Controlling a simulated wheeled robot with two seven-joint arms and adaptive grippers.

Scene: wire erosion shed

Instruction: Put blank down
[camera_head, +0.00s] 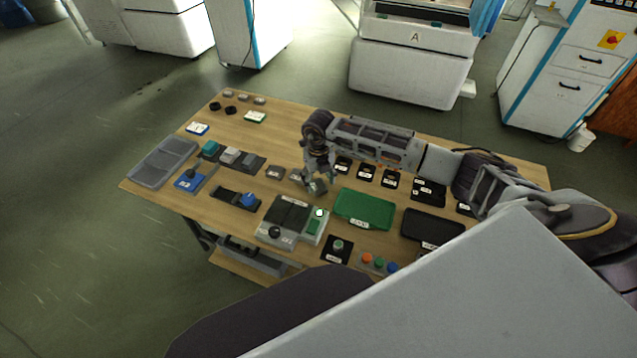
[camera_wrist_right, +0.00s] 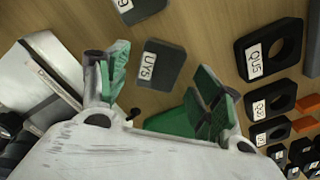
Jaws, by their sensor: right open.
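My right gripper (camera_head: 316,188) is over the middle of the wooden table. In the wrist view the green-padded fingers of this gripper (camera_wrist_right: 160,82) are spread wide and nothing is between the pads. A dark grey square blank labelled UYS (camera_wrist_right: 162,65) lies on the wood just beyond the fingertips, apart from them as far as I can tell. Another dark grey blank (camera_wrist_right: 137,8) is cut off at the top of the wrist view. In the head view small grey blanks (camera_head: 273,172) lie left of the gripper. My left gripper is not in view.
A green tray (camera_head: 364,222) and a black tray (camera_head: 433,237) are right of the gripper. A grey fixture with a black knob (camera_head: 275,233) stands in front. Black labelled pieces with holes (camera_wrist_right: 268,48) lie beside it. A grey tray (camera_head: 140,172) is at the left edge.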

